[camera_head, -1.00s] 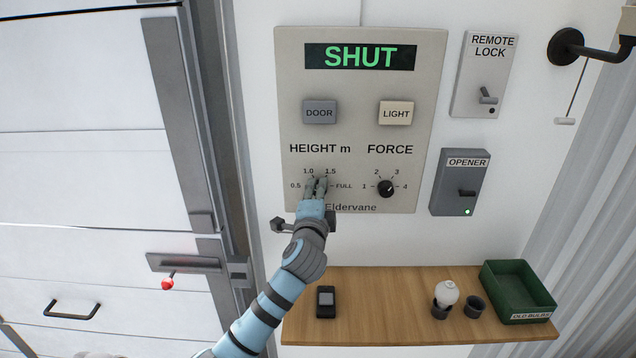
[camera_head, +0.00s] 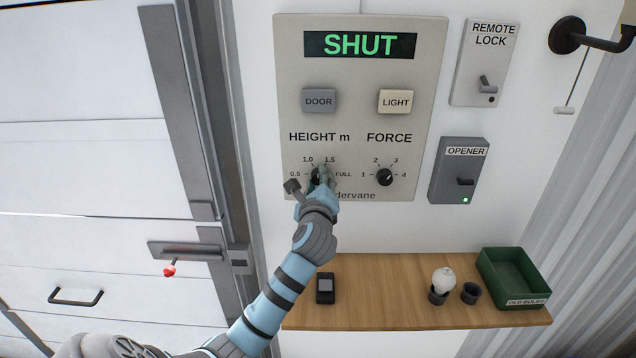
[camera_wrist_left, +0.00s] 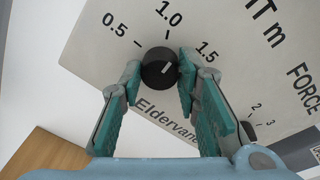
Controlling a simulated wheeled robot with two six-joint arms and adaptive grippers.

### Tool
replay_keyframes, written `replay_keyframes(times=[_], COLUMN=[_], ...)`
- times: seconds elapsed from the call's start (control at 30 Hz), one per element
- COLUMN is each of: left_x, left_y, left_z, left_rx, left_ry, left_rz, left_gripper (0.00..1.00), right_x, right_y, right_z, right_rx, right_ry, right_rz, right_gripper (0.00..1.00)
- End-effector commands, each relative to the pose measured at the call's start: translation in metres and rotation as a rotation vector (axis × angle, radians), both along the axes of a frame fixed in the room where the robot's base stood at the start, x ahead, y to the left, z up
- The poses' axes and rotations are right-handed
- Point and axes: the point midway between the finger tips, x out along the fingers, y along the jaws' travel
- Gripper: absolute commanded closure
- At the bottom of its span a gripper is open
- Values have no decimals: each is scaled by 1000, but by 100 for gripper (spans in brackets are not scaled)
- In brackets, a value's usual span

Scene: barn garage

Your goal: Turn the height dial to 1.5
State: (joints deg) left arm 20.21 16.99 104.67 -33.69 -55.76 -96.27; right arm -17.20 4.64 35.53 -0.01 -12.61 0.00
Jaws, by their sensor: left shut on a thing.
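The height dial (camera_wrist_left: 158,67) is a round black knob with a white mark, on the beige Eldervane panel (camera_head: 430,60). In the left wrist view its mark slants up and right, between the 1.0 and 1.5 labels; the exact setting is hard to tell. In the head view the dial (camera_head: 316,176) is partly covered by my fingers. My left gripper (camera_wrist_left: 158,80) is shut on the dial, one teal finger on each side; it also shows in the head view (camera_head: 322,178). The panel display (camera_head: 360,45) reads SHUT. My right gripper is not in view.
The force dial (camera_head: 385,177) is close to the right of my gripper. The DOOR (camera_head: 319,101) and LIGHT (camera_head: 396,101) buttons sit above. A wooden shelf (camera_head: 385,295) below holds a small black device (camera_head: 325,290), a bulb (camera_head: 443,280) and a green bin (camera_head: 515,275).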

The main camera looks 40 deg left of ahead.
Motion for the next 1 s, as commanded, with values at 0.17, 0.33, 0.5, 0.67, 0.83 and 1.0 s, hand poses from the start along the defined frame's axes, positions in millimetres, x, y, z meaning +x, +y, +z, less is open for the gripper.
replay_keyframes(times=[0.17, 0.33, 0.5, 0.67, 0.83, 1.0], left_x=[0, 0, 1, 1, 1, 1], left_y=[-1, -1, -1, -1, -2, -2], left_z=[-2, -2, -2, -2, -2, -2], left_rx=[128, 252, 362, 441, 495, 521], left_ry=[104, 198, 282, 342, 382, 402], left_rz=[-1, -1, -1, -2, -2, -1], left_gripper=[98, 98, 98, 98, 98, 98], right_x=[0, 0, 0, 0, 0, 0], right_y=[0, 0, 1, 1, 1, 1], right_z=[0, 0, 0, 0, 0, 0], right_rx=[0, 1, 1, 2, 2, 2], right_ry=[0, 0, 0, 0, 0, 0], right_rz=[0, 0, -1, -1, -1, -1], right_gripper=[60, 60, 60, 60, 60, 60])
